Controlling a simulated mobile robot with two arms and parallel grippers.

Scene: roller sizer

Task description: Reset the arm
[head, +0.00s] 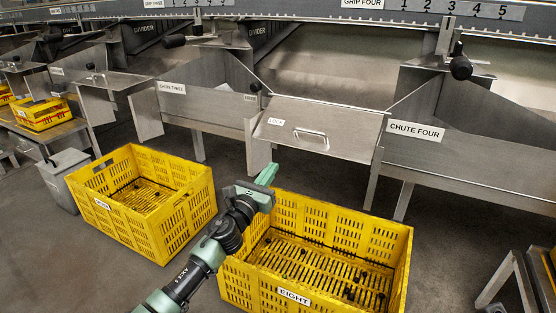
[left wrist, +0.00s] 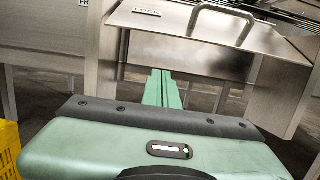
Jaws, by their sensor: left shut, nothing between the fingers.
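My left arm comes in from the bottom of the head view. Its green gripper (head: 268,173) is shut and empty, above the left back edge of the yellow crate labelled EIGHT (head: 293,294). In the left wrist view the closed fingers (left wrist: 162,88) point toward a steel lid (left wrist: 215,35) with a bar handle, and look apart from it. The same lid (head: 350,118) shows in the head view, lowered between two chutes. My right gripper is in neither view.
A second yellow crate (head: 198,190) stands on the floor to the left. Chute three (head: 225,120) and chute four (head: 465,165) stand behind the crates. A grey bin (head: 62,182) and a table with a small yellow crate (head: 40,124) are at the far left. Dark floor lies between them.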

